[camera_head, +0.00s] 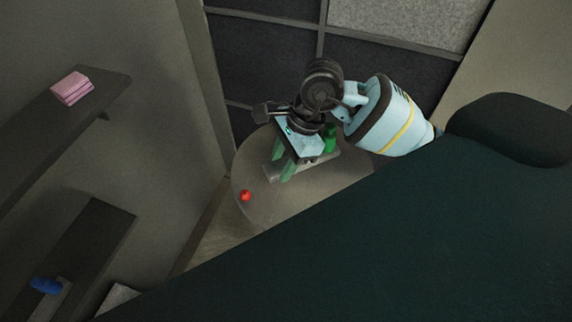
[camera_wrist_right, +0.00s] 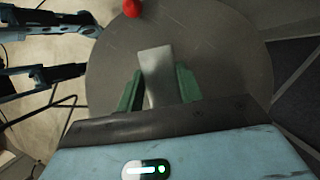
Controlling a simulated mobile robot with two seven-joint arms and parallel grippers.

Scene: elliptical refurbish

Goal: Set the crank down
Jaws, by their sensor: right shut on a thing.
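The crank appears as a pale grey flat bar (camera_head: 318,163) low over or on the round table. In the right wrist view the grey bar (camera_wrist_right: 155,65) runs between my green fingers, and its near end is hidden by the gripper body. My right gripper (camera_head: 281,165) points down over the table and is shut on the bar. I cannot tell whether the bar touches the tabletop. My left gripper is not in view.
The round grey table (camera_head: 238,172) has a small red ball (camera_head: 246,196) near its left edge. Bare tabletop lies around the ball. Wall shelves at left hold a pink stack (camera_head: 72,88) and a blue object (camera_head: 46,286). A dark panelled wall (camera_head: 262,60) stands behind.

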